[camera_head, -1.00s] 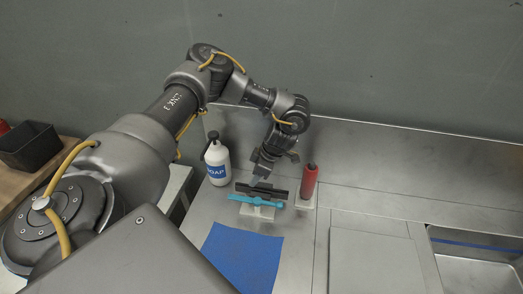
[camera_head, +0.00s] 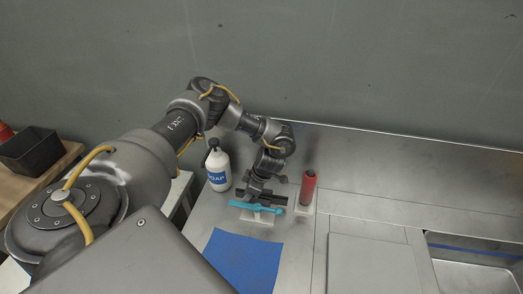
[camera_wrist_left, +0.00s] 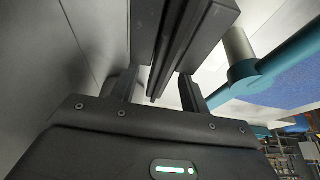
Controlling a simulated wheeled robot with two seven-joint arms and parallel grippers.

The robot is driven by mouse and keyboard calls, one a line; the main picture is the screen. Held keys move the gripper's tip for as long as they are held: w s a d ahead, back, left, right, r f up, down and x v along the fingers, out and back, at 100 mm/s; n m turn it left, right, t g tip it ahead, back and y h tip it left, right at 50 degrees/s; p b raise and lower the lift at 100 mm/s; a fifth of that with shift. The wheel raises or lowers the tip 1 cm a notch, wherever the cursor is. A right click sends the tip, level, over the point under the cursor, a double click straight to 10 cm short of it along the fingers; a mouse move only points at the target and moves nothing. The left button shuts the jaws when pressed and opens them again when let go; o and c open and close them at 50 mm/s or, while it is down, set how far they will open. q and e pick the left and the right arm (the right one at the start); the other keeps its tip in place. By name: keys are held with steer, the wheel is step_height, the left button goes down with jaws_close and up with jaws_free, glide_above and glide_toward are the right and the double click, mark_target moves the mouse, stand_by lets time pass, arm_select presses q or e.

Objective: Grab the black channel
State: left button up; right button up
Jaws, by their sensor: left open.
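The black channel (camera_head: 272,198) lies level behind a light-blue bar-like piece (camera_head: 257,208) on the steel counter, partly hidden by my left gripper (camera_head: 257,190). In the left wrist view the dark grooved channel (camera_wrist_left: 182,28) comes in from the top, and its near end lies between the two fingers of my left gripper (camera_wrist_left: 158,90). The fingers are apart, and I cannot tell whether they touch it. The light-blue piece (camera_wrist_left: 255,80) runs to the right of the channel there. My right gripper is in no view.
A white soap bottle (camera_head: 218,172) stands left of the gripper. A red cylinder (camera_head: 308,187) stands upright on a pale base close on the right. A blue mat (camera_head: 245,258) lies in front. A sink (camera_head: 480,265) is at the far right.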

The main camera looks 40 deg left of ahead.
arm_select(q)
steer(key=shift+f, duration=0.25)
stand_by(0.4)
jaws_close()
steer(key=shift+r, duration=0.1)
stand_by(0.3)
